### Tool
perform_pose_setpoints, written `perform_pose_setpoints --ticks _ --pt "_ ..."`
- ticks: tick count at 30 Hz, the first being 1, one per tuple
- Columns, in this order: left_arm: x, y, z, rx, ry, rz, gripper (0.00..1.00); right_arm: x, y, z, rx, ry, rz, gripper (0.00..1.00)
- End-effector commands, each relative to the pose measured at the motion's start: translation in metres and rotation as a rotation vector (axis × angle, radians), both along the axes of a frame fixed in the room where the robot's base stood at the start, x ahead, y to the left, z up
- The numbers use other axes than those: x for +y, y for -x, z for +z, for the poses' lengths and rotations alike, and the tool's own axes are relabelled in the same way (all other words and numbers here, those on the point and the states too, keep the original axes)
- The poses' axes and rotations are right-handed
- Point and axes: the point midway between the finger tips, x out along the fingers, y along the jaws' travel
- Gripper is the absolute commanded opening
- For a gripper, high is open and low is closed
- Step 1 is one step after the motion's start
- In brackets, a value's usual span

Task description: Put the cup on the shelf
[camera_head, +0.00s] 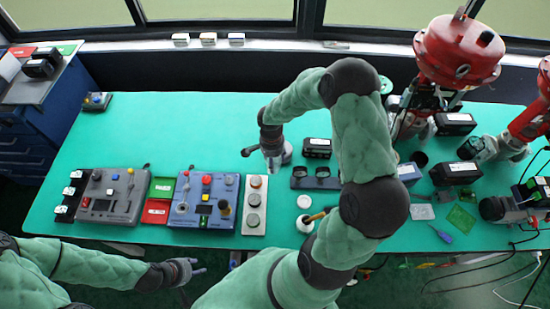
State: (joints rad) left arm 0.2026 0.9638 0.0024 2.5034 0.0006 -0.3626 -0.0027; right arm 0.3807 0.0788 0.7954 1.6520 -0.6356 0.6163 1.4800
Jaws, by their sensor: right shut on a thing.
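My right gripper (272,148) reaches down over the middle of the table, past the far side of the button panels. It is shut on a small greyish thing (286,153), mostly hidden by the gripper, so I cannot tell if this is the cup. A small white round vessel (304,201), perhaps a cup, stands on the table beside my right arm. Another white round vessel (305,224) is just nearer. My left gripper (198,270) is open and empty, low in front of the table. I cannot clearly make out a shelf; a window ledge (270,45) runs along the back.
Red machines (458,50) and black boxes crowd the right. The table's back left (180,125) is clear.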

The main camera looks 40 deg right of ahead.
Motion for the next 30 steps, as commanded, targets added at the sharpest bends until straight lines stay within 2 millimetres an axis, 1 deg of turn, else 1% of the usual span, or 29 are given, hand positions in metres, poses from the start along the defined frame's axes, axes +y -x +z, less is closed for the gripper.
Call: perform_pose_setpoints --ticks 1,2,3,9,15,21,30 --pt "0.000 0.000 0.001 0.000 0.000 0.000 0.40 0.006 0.005 0.012 -0.005 0.002 0.003 0.24" --pt "0.000 0.000 0.002 0.000 0.000 0.000 0.40 0.011 0.009 0.017 -0.003 0.001 0.004 0.24" --pt "0.000 0.000 0.001 0.000 0.000 0.000 0.40 0.018 0.015 0.019 -0.002 0.000 0.004 0.24" --pt "0.000 0.000 0.000 0.000 0.000 0.000 0.40 0.047 0.040 0.035 -0.002 0.000 0.003 0.24" --pt "0.000 0.000 0.000 0.000 0.000 0.000 0.40 0.066 0.057 0.046 -0.001 0.001 0.003 0.24" --pt "0.000 0.000 0.000 0.000 0.000 0.000 0.40 0.074 0.064 0.050 0.000 0.000 0.001 0.24" --pt "0.000 0.000 0.000 0.000 0.000 0.000 0.40 0.075 0.065 0.050 0.001 0.000 0.000 0.24"
